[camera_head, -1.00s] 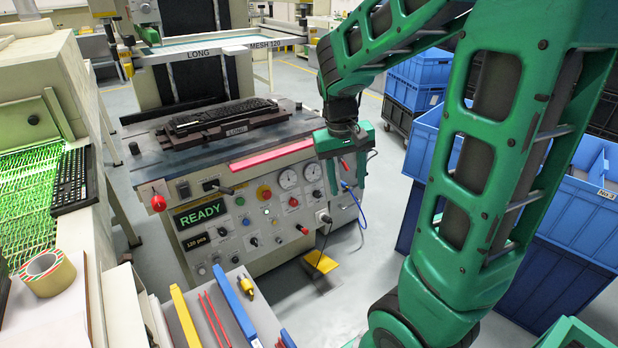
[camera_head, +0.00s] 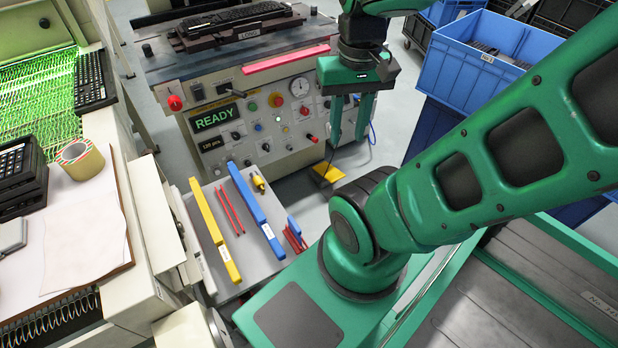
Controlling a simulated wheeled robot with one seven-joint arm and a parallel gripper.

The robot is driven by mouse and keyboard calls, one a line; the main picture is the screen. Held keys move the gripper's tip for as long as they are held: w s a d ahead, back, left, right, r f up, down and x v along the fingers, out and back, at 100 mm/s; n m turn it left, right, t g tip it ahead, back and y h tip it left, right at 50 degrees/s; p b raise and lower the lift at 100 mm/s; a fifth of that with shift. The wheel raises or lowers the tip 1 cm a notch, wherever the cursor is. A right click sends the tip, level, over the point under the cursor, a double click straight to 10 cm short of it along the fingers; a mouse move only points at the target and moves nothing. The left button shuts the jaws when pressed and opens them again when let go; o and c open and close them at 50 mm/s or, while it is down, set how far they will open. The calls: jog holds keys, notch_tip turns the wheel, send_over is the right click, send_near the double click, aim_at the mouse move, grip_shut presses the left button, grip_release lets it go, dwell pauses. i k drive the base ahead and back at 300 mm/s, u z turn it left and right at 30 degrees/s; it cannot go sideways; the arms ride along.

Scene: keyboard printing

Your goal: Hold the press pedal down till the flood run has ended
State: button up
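The yellow press pedal (camera_head: 328,173) lies on the floor at the foot of the press (camera_head: 250,90), to the right of its front panel. My green gripper (camera_head: 348,138) hangs pointing down in front of the panel's right part, its two fingers apart with nothing visible between them. In the picture its fingertips are just above and right of the pedal; I cannot tell the height between them, and no contact shows. The display (camera_head: 216,117) on the press reads READY in green. A black keyboard (camera_head: 235,18) lies on the press bed by a LONG label.
A grey tool top with a yellow squeegee (camera_head: 214,231), a blue bar (camera_head: 256,209) and red sticks stands in front of the press. Blue crates (camera_head: 475,60) stand at right. A tape roll (camera_head: 80,160) lies on the left bench. Some floor around the pedal is clear.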

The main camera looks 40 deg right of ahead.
aim_at(332, 175)
jog(key=u, duration=0.15)
jog(key=k, duration=1.2)
jog(key=z, duration=1.05)
jog(key=i, duration=1.4)
jog(key=u, duration=0.05)
